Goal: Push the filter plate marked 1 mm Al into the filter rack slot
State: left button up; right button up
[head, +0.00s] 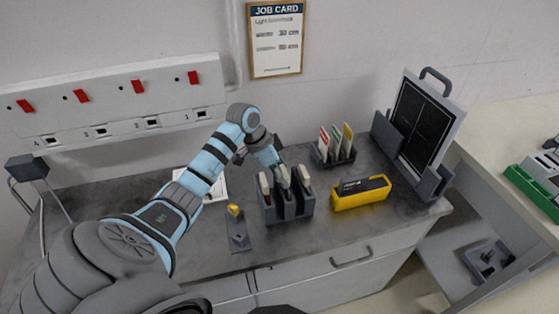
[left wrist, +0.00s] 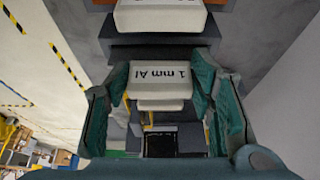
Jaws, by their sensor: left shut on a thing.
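The filter plate marked 1 mm Al (left wrist: 160,72) shows its pale labelled tab between the green finger pads in the left wrist view. My left gripper (head: 281,172) is shut on it, above the middle of the dark grey filter rack (head: 290,209). It also shows in the left wrist view (left wrist: 160,92). One pale-topped plate (head: 264,184) stands in the rack to the left and another (head: 303,176) to the right. A neighbouring pale tab (left wrist: 160,15) is at the top of the left wrist view. How deep the held plate sits is hidden. My right gripper is not in view.
A yellow box (head: 361,194) lies right of the rack. A small holder with coloured cards (head: 336,147) stands behind it, and a framed dark panel (head: 420,120) at the back right. A grey block with a yellow knob (head: 238,235) is left of the rack.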

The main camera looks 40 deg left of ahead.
pick_arm(q)
jog(key=shift+f+b, duration=0.3)
jog(key=shift+f, duration=0.45)
jog(key=o, duration=1.3)
jog(key=v, duration=1.2)
jog(key=shift+f, duration=0.1)
